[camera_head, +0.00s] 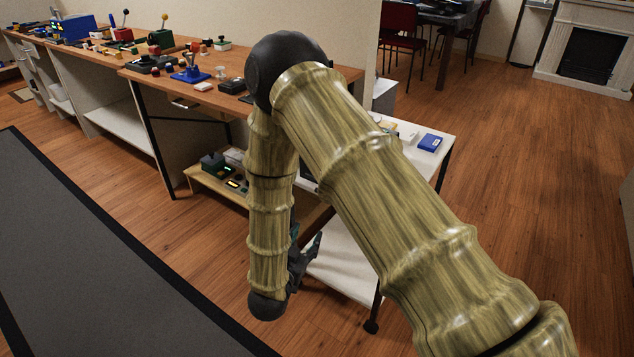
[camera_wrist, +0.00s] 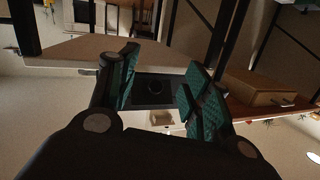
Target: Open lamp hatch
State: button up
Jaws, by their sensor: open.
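My gripper (camera_head: 306,262) hangs low beside the white cart, partly hidden by my own forearm. In the wrist view its two green-padded fingers (camera_wrist: 162,78) stand apart with nothing held between them. I cannot tell for sure whether this is the lamp hatch. In the head view no lamp hatch can be made out, and my arm covers much of the area around the gripper.
A long wooden bench (camera_head: 120,58) with several control devices runs along the left wall. A low wooden shelf (camera_head: 222,194) holds a small dark-green box (camera_head: 213,163). The white cart (camera_head: 345,262) has a blue box (camera_head: 430,142) on top. Open wooden floor (camera_head: 520,200) lies to the right.

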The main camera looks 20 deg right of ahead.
notch_tip(320, 180, up, 6)
jog(key=a+m+h, duration=0.1)
jog(key=m+h, duration=0.1)
jog(key=x, duration=1.1)
jog(key=shift+w+a+r+t, duration=0.15)
jog(key=shift+w+a+t, duration=0.15)
jog(key=shift+w, duration=0.15)
